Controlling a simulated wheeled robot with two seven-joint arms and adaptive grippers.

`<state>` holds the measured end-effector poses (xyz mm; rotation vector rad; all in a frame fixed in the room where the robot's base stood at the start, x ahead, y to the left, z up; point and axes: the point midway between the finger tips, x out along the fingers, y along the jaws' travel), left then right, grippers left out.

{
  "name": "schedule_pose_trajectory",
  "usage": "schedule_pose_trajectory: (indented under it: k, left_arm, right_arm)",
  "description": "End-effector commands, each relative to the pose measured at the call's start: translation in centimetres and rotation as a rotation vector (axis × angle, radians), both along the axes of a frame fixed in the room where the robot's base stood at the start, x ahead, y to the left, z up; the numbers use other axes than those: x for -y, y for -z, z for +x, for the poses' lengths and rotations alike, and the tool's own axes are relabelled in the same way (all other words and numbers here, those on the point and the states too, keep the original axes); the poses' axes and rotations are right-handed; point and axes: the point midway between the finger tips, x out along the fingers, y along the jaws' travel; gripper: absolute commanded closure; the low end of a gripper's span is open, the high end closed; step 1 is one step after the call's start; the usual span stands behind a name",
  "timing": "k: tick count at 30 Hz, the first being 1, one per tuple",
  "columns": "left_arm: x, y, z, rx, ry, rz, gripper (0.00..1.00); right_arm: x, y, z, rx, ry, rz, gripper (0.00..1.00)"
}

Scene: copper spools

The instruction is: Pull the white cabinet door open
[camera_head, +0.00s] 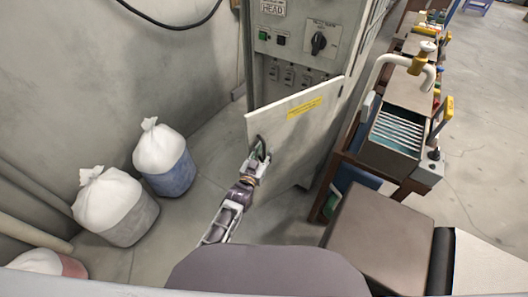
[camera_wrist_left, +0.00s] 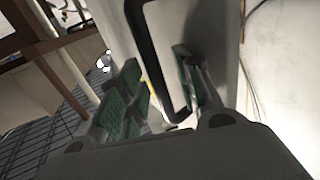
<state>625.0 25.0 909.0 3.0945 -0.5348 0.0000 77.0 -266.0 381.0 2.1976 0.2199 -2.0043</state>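The white cabinet door (camera_head: 290,140) stands ajar, swung out from the grey cabinet (camera_head: 300,55), with a yellow label on its upper part. Its dark handle (camera_head: 262,146) is near the door's free edge. My left gripper (camera_head: 258,158) is at this handle. In the left wrist view the black loop handle (camera_wrist_left: 152,55) passes between the green-padded fingers of my left gripper (camera_wrist_left: 160,85). The fingers are apart, one on each side of the bar, and I see no firm clamp on it. My right gripper is not in view.
Two sacks with white tops, one blue (camera_head: 168,172) and one grey (camera_head: 125,215), stand on the floor at the left. A workbench with a blue-finned box (camera_head: 397,132) stands to the right of the door. Some floor (camera_head: 205,195) is clear between sacks and door.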

Motion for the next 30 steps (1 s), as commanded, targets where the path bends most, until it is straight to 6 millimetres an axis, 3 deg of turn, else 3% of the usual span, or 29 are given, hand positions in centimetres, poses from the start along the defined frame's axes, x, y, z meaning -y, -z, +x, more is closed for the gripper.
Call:
schedule_pose_trajectory:
  k: [11,30]
  left_arm:
    - [-0.5,0.1,-1.3,-0.001,0.000,0.000,0.66]
    - [-2.4,0.1,-6.9,-0.002,0.000,0.001,0.66]
  right_arm:
    - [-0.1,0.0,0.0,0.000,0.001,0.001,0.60]
    - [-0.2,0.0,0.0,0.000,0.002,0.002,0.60]
